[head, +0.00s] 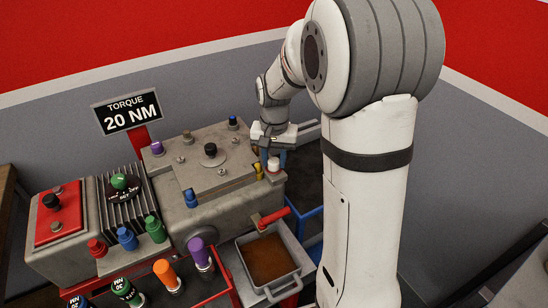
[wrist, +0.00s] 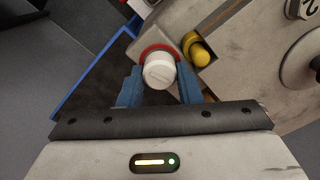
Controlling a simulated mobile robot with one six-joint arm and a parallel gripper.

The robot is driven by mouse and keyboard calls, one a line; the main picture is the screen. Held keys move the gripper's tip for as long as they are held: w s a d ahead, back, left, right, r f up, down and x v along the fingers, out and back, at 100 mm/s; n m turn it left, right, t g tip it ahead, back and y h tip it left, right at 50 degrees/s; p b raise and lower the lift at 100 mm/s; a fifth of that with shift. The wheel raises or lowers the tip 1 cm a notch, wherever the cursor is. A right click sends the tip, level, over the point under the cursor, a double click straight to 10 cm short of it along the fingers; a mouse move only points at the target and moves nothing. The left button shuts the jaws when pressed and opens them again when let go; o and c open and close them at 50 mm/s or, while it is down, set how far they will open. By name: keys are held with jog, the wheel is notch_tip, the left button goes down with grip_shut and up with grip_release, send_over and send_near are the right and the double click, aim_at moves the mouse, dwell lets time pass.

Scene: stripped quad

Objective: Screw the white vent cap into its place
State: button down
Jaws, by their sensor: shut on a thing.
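The white vent cap (wrist: 158,72) is between the blue fingers of my gripper (wrist: 160,85) in the wrist view. A red ring (wrist: 157,48) shows just behind the cap; I cannot tell whether it belongs to the cap or to its seat. In the head view the cap (head: 273,164) is at the right corner of the large grey housing (head: 205,217), with my gripper (head: 273,156) coming down over it. My gripper is shut on the cap. The threads and the underside of the cap are hidden, so I cannot tell how deep it sits.
A yellow cap (wrist: 199,51) stands close beside the right finger. A black knob (head: 210,150) and blue plug (head: 191,198) are on the housing. A red-handled valve (head: 273,216) sits above a drip pan (head: 269,258). A sign (head: 128,111) reads torque 20 NM.

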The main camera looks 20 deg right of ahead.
jog(key=shift+s+m, duration=0.1)
jog(key=shift+m, duration=0.3)
jog(key=shift+m, duration=1.1)
jog(key=shift+m, duration=1)
jog(key=c, duration=1.2)
grip_release()
jog(key=shift+d, duration=0.1)
